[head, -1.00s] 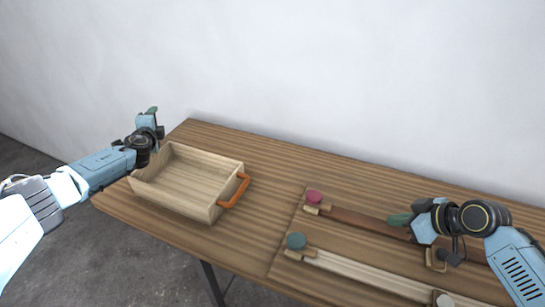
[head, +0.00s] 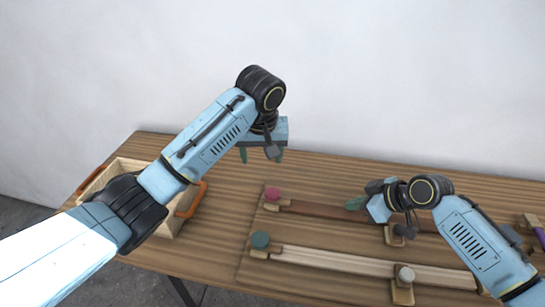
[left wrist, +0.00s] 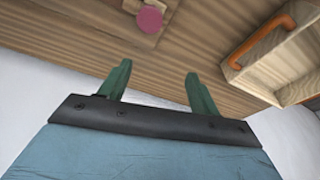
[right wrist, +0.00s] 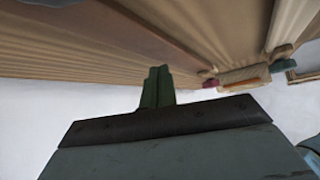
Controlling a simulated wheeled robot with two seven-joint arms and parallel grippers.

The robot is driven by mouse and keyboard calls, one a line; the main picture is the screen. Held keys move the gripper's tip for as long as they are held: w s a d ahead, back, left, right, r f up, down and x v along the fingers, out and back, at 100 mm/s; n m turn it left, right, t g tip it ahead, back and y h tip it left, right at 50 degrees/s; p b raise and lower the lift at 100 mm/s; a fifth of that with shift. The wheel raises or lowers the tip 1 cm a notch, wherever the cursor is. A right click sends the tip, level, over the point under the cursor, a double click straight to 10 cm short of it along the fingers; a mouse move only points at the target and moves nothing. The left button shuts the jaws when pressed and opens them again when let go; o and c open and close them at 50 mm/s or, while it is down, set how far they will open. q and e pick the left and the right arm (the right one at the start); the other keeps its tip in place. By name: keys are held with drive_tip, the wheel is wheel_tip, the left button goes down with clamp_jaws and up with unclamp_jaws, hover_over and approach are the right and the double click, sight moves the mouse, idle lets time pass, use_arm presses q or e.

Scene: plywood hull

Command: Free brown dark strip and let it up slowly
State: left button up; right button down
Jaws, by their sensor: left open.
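The brown dark strip (head: 325,210) lies along the table behind a pale strip (head: 340,262). A clamp with a pink knob (head: 272,193) sits at its left end; the pink knob also shows in the left wrist view (left wrist: 150,19). A wooden block with a dark knob (head: 396,235) is at the strip further right, partly hidden by my right gripper. My left gripper (head: 261,156) is open and empty, above the table behind the pink knob. My right gripper (head: 355,203) has its fingers together at the dark strip; I cannot tell whether it touches. The fingers show closed in the right wrist view (right wrist: 157,86).
A wooden tray (head: 170,224) with orange handles stands at the left, partly behind my left arm. Another clamp piece (head: 530,221) is at the far right.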

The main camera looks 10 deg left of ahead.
sight(272, 193)
use_arm(q)
drive_tip(key=s+d+r+g, duration=0.1)
drive_tip(key=s+d, duration=0.2)
drive_tip(key=shift+m+h, duration=0.3)
drive_tip(key=f, duration=0.3)
drive_tip(key=w+f, duration=0.1)
drive_tip(key=f, duration=0.7)
drive_tip(key=shift+w+a+f, duration=0.1)
drive_tip(key=shift+w+f, duration=0.05)
drive_tip(key=shift+w, duration=0.2)
drive_tip(key=shift+c, duration=0.3)
drive_tip(key=c, duration=1)
use_arm(e)
drive_tip(key=shift+f, duration=0.15)
drive_tip(key=shift+f, duration=0.6)
